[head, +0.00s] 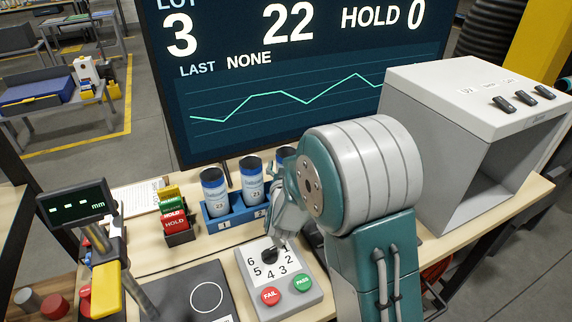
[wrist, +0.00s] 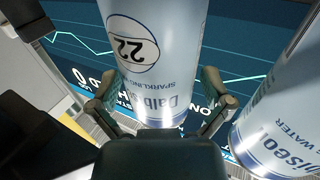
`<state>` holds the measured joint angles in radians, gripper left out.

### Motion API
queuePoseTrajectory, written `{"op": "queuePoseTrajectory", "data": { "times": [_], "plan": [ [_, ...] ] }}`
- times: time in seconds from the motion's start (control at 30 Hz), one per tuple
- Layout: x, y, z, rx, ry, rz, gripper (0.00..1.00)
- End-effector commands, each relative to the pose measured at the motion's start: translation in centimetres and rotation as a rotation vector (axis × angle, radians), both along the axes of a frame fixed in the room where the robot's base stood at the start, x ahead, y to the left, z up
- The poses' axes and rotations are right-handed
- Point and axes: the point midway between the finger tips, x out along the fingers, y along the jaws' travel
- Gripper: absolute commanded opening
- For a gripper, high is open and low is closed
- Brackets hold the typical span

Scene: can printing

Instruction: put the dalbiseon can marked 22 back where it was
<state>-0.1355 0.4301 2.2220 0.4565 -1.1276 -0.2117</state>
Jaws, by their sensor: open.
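The Dalbiseon can marked 22 (wrist: 150,60) shows large in the wrist view, its lettering upside down. My gripper (wrist: 160,108) is open, with one finger at each side of this can. I cannot tell whether the fingers touch it. In the head view, my gripper (head: 288,195) is at the right end of the blue rack (head: 222,222), and a can top (head: 285,152) shows behind it, mostly hidden. The hidden part of the rack keeps me from seeing how that can is seated. Two other cans stand upright in the rack, a left can (head: 214,188) and a middle can (head: 250,178).
Another can (wrist: 285,105) is close on the right in the wrist view. A dial box (head: 280,280) with FAIL and PASS buttons is in front of the rack. A red HOLD block (head: 177,225) stands left. A grey printer housing (head: 470,120) is right, and a large screen (head: 290,80) is behind.

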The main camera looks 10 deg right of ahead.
Motion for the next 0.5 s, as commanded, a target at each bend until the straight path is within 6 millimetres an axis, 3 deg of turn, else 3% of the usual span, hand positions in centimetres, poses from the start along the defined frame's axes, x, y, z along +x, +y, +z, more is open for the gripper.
{"op": "queuePoseTrajectory", "data": {
  "times": [0.27, 0.5],
  "plan": [
    [0.0, 0.0, 0.8, 0.0, -0.003, 0.0, 1.0],
    [0.0, 0.1, 5.3, 0.001, -0.008, 0.0, 1.0]
  ]
}}
